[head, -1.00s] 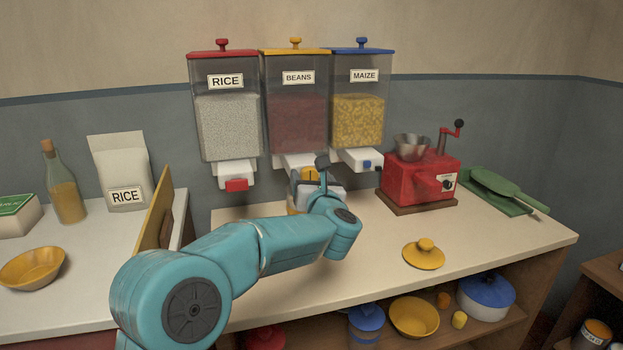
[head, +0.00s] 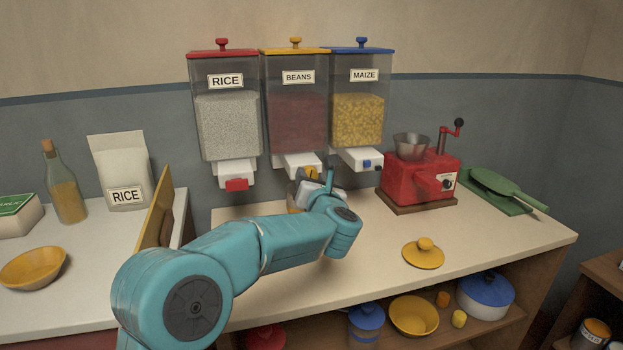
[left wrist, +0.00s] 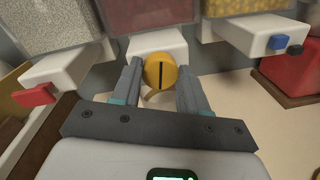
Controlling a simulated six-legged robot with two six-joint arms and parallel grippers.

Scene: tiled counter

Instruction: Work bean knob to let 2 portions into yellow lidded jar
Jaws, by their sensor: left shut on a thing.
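The bean dispenser (head: 297,122) hangs between the rice and maize ones, with dark red beans behind its clear front. Its round yellow knob (left wrist: 160,71) sits on the white outlet (left wrist: 158,43) and has a dark slot that looks upright in the left wrist view. My left gripper (left wrist: 160,76) is shut on this knob, one finger on each side. In the head view my wrist hides most of the knob (head: 311,173). The jar (head: 294,207) is largely hidden behind my gripper, under the bean outlet. Its yellow lid (head: 424,255) lies on the counter. My right gripper is not in view.
The rice dispenser's red knob (head: 236,184) and the maize dispenser's blue knob (head: 367,163) are close on either side. A red mill (head: 418,180) stands to the right. A wooden board (head: 155,220) stands upright at left. The counter front (head: 480,245) is clear around the lid.

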